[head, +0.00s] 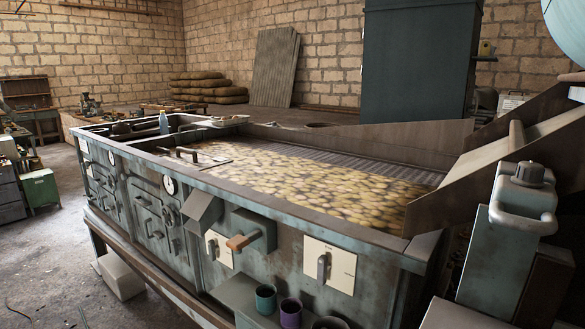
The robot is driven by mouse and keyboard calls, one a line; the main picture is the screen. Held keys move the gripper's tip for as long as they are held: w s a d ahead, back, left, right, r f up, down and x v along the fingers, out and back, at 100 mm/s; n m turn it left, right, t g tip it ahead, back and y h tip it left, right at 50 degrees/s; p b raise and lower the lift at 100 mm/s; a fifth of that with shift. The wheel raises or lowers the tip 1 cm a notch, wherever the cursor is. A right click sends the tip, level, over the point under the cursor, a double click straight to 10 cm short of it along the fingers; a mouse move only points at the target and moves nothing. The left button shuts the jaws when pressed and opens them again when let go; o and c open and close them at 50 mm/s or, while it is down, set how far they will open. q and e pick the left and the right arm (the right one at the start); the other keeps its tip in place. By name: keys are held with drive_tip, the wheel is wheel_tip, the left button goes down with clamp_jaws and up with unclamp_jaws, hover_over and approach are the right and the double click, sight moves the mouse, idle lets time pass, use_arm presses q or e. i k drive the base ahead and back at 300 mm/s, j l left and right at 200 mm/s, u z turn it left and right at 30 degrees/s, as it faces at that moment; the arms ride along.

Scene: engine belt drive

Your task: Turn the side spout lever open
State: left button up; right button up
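A long, worn grey-green vat (330,232) holds yellowish round pieces in its top. On its front side, a dark box-shaped fitting (259,226) has a lever with a wooden handle (240,242) pointing left and slightly down. I cannot tell for certain whether this is the side spout lever. An angled metal chute (203,210) juts out to its left. A white plate with a dark lever (322,267) is to the right, and another white plate (225,251) sits partly behind the wooden handle. Neither gripper shows in the head view.
A ledge below the vat's front side carries a teal cup (265,299) and a purple cup (291,313). A teal container with a grey handle (506,240) stands at the right. A white box (121,276) is on the floor at left. Open floor (45,270) lies at left.

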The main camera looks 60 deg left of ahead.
sight(213, 249)
drive_tip(key=u, duration=2.15)
